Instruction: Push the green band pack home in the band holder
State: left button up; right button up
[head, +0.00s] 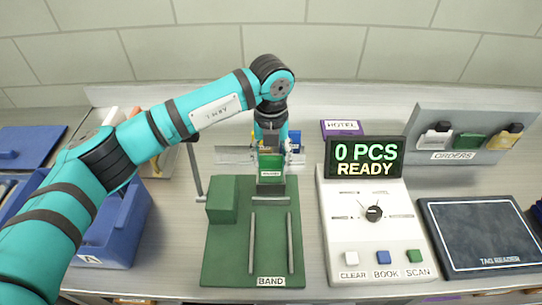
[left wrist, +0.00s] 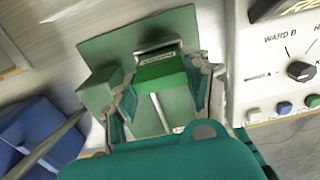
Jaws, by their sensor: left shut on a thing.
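The green band pack (head: 271,164) is between the fingers of my left gripper (head: 270,172), which is shut on it. It is over the back end of the green band holder (head: 225,262), a flat plate with two upright-looking rails, a raised block at its left and a BAND label at the front. In the left wrist view the pack (left wrist: 160,74) shows between the two fingers (left wrist: 163,98), with the holder plate (left wrist: 105,48) behind and below it. Whether the pack touches the holder cannot be told. My right gripper is not in view.
A white counter console (head: 350,230) with a screen reading 0 PCS READY stands right of the holder. A dark tag reader pad (head: 485,235) lies farther right. A blue bin (head: 120,225) stands to the left. A thin post (head: 195,172) rises beside the holder's block.

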pick_arm(q)
jog(key=shift+f+b, duration=1)
jog(key=shift+f, duration=0.35)
jog(key=o, duration=1.4)
jog(key=shift+r, duration=0.1)
jog(key=shift+o, duration=0.2)
notch_tip(320, 180, up, 12)
